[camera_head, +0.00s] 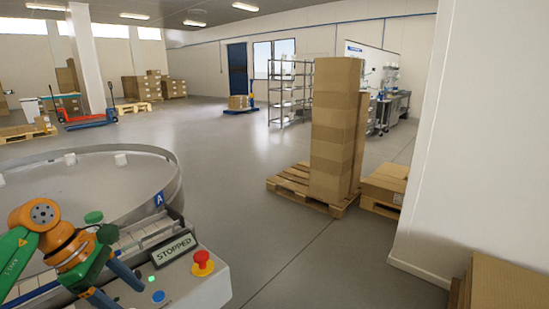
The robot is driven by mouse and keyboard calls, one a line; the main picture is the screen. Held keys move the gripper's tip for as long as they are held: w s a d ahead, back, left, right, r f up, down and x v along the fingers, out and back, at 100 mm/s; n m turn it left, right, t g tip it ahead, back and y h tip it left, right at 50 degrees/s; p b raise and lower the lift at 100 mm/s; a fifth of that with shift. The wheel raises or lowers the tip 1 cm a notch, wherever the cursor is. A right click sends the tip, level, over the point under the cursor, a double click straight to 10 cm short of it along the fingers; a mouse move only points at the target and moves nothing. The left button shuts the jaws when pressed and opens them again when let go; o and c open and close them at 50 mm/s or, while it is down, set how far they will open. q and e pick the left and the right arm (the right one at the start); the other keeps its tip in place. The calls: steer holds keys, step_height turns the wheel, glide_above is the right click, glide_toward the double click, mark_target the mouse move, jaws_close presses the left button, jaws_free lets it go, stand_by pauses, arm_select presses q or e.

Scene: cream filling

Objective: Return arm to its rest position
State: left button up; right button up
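My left arm (62,245), green with orange joints, comes in from the lower left, bent over the edge of a machine. At its end, my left gripper (120,288) points down and to the right over the control panel. Its two blue-green fingers stand apart with nothing visible between them, so it looks open. The fingertips are close to the blue button (158,296) in the picture; I cannot tell whether they touch the panel. My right arm and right gripper are not in view.
The panel has a display (173,249) reading STOPPED and a red button (203,263). Behind is a round table (45,190) with white cups (120,159) near its rim. Stacked boxes (335,130) stand on a pallet (290,184); a white wall (480,140) is at right. Open floor lies between.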

arm_select(q)
steer(key=w+d+n+t+h, duration=0.1)
steer(key=w+d+t+h, duration=0.35)
steer(key=d, duration=1.05)
steer(key=w+d+r+n+t+h, duration=0.3)
steer(key=d+r+n+t+h, duration=0.35)
steer(key=n, duration=0.65)
steer(key=a+f+n+t+y, duration=0.7)
steer(key=n+y, duration=0.6)
steer(key=n, duration=0.8)
steer(key=s+a+f+n+g+y, duration=0.2)
steer(key=s+a+f+n+g, duration=0.15)
steer(key=f, duration=0.25)
steer(key=s+a+f+n+g+y, duration=0.2)
steer(key=s+f+n+g, duration=0.15)
steer(key=f+n, duration=0.2)
steer(key=s+d+f+n+g+h, duration=0.1)
steer(key=s+f+n+g, duration=0.3)
steer(key=s, duration=0.6)
steer(key=s+f+n+g, duration=0.2)
steer(key=s+f+g, duration=0.35)
steer(key=s, duration=0.35)
steer(key=s+f, duration=0.3)
steer(key=f, duration=1.4)
steer(key=s+a+f+g, duration=0.2)
steer(key=s+f, duration=0.8)
steer(key=s, duration=0.2)
steer(key=shift+s+f, duration=0.2)
steer(key=shift+f, duration=0.15)
